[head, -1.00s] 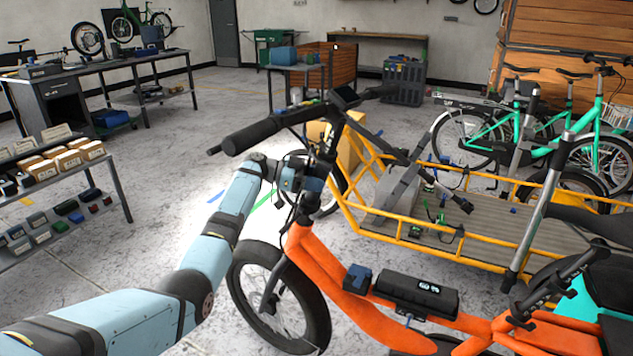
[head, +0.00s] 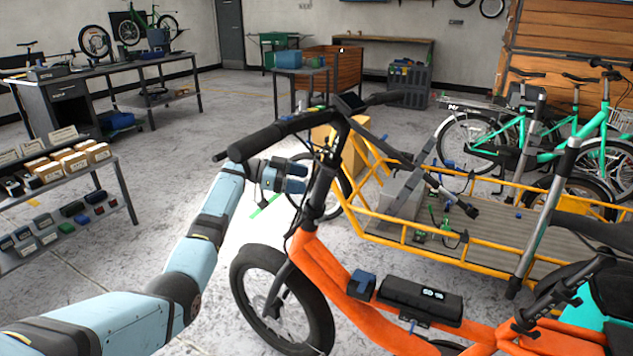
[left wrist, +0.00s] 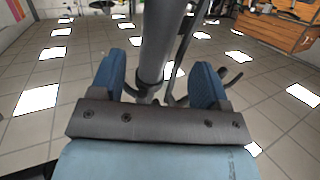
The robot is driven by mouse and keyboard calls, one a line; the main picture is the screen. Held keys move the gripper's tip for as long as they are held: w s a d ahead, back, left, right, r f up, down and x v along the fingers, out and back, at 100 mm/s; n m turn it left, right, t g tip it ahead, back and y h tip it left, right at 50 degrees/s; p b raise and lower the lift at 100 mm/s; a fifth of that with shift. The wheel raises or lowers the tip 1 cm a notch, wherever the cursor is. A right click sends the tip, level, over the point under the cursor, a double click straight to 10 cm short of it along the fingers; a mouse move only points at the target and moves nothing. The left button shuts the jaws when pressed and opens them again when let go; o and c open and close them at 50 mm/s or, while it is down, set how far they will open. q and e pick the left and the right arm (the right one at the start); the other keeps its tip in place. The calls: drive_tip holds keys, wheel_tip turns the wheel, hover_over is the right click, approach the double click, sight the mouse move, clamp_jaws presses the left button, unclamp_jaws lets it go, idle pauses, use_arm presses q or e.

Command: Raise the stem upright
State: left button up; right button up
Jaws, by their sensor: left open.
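The stem (head: 324,178) of the orange cargo bike (head: 330,262) is a dark post that rises from the head tube to the handlebar (head: 283,129). In the head view it leans a little to the right at the top. My left gripper (head: 298,178) is open just left of the stem, below the left grip. In the left wrist view a grey tube (left wrist: 160,45), apparently the stem, stands between the two blue fingers of the gripper (left wrist: 157,85), with gaps beside it. The fingers are not closed on it. My right gripper is not in view.
A yellow-railed cargo bed (head: 505,252) with loose parts lies behind the bike. Teal bikes (head: 480,135) stand at the right. A shelf with small boxes (head: 70,160) is at the left. Open floor (head: 150,235) lies between the shelf and the front wheel (head: 282,300).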

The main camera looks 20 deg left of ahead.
use_arm(q)
drive_tip(key=v, duration=0.7)
drive_tip(key=shift+a, duration=0.25)
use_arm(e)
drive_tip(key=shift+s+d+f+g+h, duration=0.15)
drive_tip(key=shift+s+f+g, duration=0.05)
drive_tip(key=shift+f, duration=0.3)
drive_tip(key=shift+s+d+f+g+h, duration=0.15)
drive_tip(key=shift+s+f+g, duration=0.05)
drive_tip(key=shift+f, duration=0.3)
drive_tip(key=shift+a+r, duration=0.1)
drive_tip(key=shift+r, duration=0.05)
